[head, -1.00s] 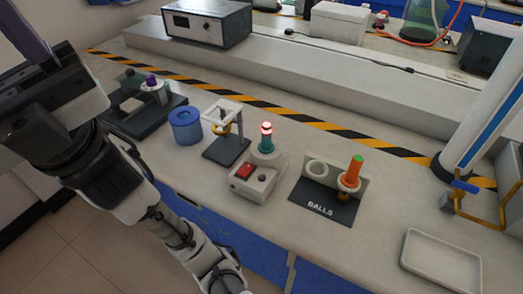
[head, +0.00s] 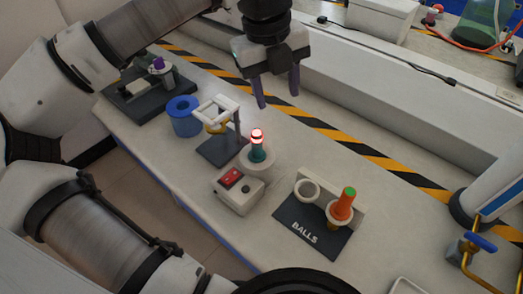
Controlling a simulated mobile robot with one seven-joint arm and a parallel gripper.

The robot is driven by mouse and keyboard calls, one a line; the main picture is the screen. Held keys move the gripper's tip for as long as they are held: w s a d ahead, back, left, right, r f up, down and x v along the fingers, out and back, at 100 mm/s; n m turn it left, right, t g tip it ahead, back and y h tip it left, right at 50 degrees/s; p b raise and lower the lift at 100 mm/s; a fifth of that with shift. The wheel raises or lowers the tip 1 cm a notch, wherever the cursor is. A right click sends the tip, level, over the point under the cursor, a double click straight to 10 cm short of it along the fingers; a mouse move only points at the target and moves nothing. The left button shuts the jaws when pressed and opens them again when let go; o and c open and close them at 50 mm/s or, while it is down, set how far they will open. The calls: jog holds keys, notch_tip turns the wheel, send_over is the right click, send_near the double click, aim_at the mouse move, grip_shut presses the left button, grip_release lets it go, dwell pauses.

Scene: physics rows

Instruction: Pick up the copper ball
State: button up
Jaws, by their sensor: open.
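My gripper (head: 277,98) is open and empty, with its two dark fingers pointing down above the back of the bench. An orange handle with a green top (head: 342,204) stands in the right-hand ring of the dark holder marked BALLS (head: 310,239). A copper-coloured rim shows at its base, but I cannot tell a whole ball there. The holder's left ring (head: 306,191) is empty. A teal piece with a glowing red and white top (head: 257,146) stands on a round base left of the holder. My gripper is apart from all of them.
A box with a red switch (head: 237,188) stands in front of the glowing piece. A frame stand (head: 216,114), a blue cup (head: 184,116) and a dark apparatus (head: 148,95) stand to the left. A pale tray (head: 406,286) is at the lower right.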

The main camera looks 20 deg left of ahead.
aim_at(256, 133)
jog(key=shift+n+g+y, duration=0.5)
jog(key=shift+n+y, duration=0.2)
jog(key=shift+n, duration=0.2)
jog(key=a+f, duration=0.1)
jog(key=f, duration=0.1)
jog(key=a+f+p, duration=0.1)
jog(key=f, duration=0.2)
jog(key=a+f, duration=0.2)
jog(key=f, duration=0.1)
jog(key=shift+s+f, duration=0.25)
jog(key=shift+s, duration=0.1)
jog(key=shift+w+d+f+p, duration=0.1)
jog(key=shift+f+p, duration=0.55)
jog(key=shift+f, duration=0.95)
jog(key=shift+d+f+p, duration=0.1)
jog(key=shift+f+p, duration=0.5)
jog(key=shift+f, duration=0.95)
jog(key=c, duration=1)
jog(key=shift+c, duration=0.2)
jog(key=shift+r, duration=0.15)
